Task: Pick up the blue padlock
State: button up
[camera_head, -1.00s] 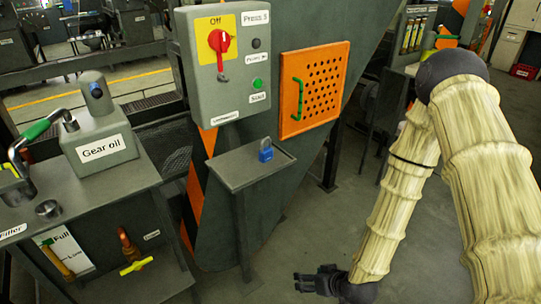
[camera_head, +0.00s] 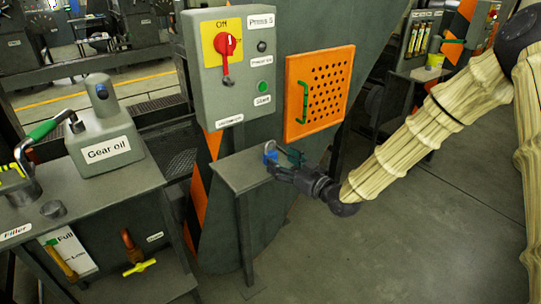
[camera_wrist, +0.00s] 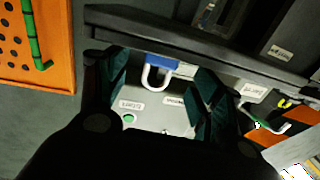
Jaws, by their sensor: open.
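The blue padlock (camera_head: 270,150) sits on the small grey shelf (camera_head: 238,174) below the control box. My gripper (camera_head: 284,163) has come in from the right at shelf height, with its fingers beside the padlock and partly covering it. In the wrist view the padlock (camera_wrist: 161,63) shows its blue body and pale shackle between the two dark green fingertips of my gripper (camera_wrist: 160,88). The fingers are open, with a gap visible on both sides of the padlock. The shackle's lower end in that view is unobstructed.
The control box (camera_head: 230,65) with a red switch stands above and behind the shelf. An orange perforated panel (camera_head: 325,95) with a green handle is just behind my gripper. A Gear oil unit (camera_head: 105,140) is at the left. The floor at the right is free.

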aim_at(270, 152)
jog(key=shift+p+x, duration=0.3)
jog(key=shift+x, duration=0.55)
jog(key=shift+p+x, duration=0.65)
jog(key=shift+x, duration=1.5)
jog(key=shift+c, duration=0.5)
jog(key=c, duration=1.1)
jog(key=shift+o, duration=0.2)
jog(key=shift+r, duration=0.1)
jog(key=shift+r, duration=0.4)
notch_tip(270, 152, up, 3)
jog(key=shift+f+b, duration=0.1)
jog(key=shift+b, duration=0.6)
jog(key=s+d+r+b, duration=0.1)
jog(key=s+d, duration=0.5)
jog(key=d, duration=0.9)
jog(key=shift+r+b, duration=0.2)
jog(key=shift+b, duration=0.6)
